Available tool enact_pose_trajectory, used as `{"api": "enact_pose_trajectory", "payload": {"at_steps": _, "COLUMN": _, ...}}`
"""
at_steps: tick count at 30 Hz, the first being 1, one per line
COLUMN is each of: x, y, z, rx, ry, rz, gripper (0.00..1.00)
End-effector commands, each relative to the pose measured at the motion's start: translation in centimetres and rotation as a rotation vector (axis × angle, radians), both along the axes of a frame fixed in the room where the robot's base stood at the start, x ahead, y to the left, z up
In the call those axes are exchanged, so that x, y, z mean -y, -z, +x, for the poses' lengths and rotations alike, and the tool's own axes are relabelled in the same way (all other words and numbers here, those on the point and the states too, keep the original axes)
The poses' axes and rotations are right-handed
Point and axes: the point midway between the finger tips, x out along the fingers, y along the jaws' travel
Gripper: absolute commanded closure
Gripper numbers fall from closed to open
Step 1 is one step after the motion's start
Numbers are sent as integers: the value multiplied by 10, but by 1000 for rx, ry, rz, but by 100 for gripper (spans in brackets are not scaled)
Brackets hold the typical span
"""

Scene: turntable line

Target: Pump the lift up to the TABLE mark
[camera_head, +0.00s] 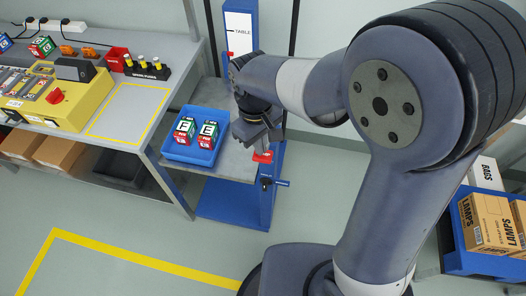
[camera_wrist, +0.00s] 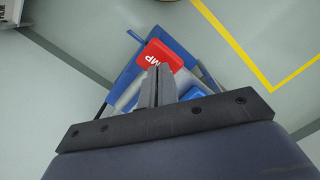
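The lift has a blue column (camera_head: 241,12) with a white scale plate whose TABLE mark (camera_head: 242,31) is near the top. A small red pointer (camera_head: 231,54) shows at the plate's left edge, below that mark. The lift's grey platform (camera_head: 235,160) carries a blue tray (camera_head: 190,152) with two boxes. The red pump pedal (camera_head: 263,157) is at the platform's right; it also shows in the wrist view (camera_wrist: 155,54), its lettering partly covered. My gripper (camera_head: 267,146) is above the pedal, its fingers (camera_wrist: 158,75) together and empty. I cannot tell whether they touch the pedal.
A workbench (camera_head: 150,98) with a yellow-outlined area and a yellow control panel (camera_head: 60,97) stands left of the lift. Cartons (camera_head: 488,222) stand on a blue rack at right. A yellow line marks open floor in front.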

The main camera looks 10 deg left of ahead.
Motion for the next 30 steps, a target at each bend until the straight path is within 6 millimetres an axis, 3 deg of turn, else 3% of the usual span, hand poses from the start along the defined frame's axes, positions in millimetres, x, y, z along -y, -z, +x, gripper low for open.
{"api": "enact_pose_trajectory", "payload": {"at_steps": 3, "x": 0, "y": 21, "z": 0, "rx": -1, "ry": 0, "rz": -2, "gripper": 100}}
{"api": "enact_pose_trajectory", "payload": {"at_steps": 7, "x": 0, "y": 30, "z": 0, "rx": 0, "ry": 0, "rz": -1, "gripper": 100}}
{"api": "enact_pose_trajectory", "payload": {"at_steps": 20, "x": -1, "y": 29, "z": 1, "rx": 1, "ry": 0, "rz": 0, "gripper": 100}}
{"api": "enact_pose_trajectory", "payload": {"at_steps": 30, "x": -25, "y": 18, "z": 20, "rx": 1, "ry": -1, "rz": 2, "gripper": 100}}
